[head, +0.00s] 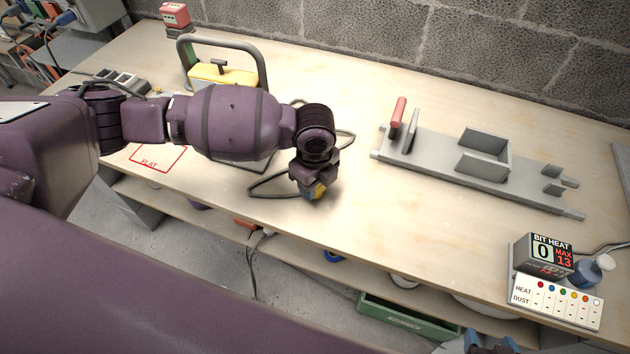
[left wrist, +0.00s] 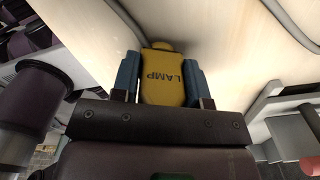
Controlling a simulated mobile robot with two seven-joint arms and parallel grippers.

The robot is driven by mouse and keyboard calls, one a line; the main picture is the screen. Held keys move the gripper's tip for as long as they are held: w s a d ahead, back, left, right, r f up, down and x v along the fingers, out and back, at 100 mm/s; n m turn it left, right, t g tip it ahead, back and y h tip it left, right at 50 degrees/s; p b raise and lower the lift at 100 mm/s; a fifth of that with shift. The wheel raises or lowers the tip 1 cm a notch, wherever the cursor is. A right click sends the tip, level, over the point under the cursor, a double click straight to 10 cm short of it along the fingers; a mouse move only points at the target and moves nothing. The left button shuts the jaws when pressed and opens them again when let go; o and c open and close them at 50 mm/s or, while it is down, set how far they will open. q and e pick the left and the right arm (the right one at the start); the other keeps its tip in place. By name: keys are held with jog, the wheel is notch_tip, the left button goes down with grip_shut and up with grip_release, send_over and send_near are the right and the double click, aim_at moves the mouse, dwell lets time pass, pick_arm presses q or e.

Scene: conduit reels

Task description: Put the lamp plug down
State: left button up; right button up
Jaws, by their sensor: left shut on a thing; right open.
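The yellow lamp plug (left wrist: 163,75), marked LAMP, sits between the two blue fingers of my left gripper (left wrist: 162,84) in the left wrist view. I cannot tell whether the plug touches the bench top (head: 350,210). A grey cable (head: 262,188) loops beside the gripper. The blue fingers of my right gripper (head: 490,345) show at the bottom edge of the head view, open, with nothing seen between them.
A grey fixture (head: 430,160) with a red handle stands on the right. A bit heat display (head: 543,254) and a heat and dust card (head: 556,300) are at the front right. A yellow unit (head: 222,75) under a handle stands behind my arm. Bench between gripper and fixture is clear.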

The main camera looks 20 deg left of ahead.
pick_arm(q)
jog(key=shift+f, duration=0.35)
jog(key=shift+f, duration=0.1)
jog(key=o, duration=1.2)
notch_tip(320, 180, up, 12)
jog(key=shift+r+p, duration=0.2)
jog(key=shift+p, duration=0.85)
jog(key=shift+r, duration=0.3)
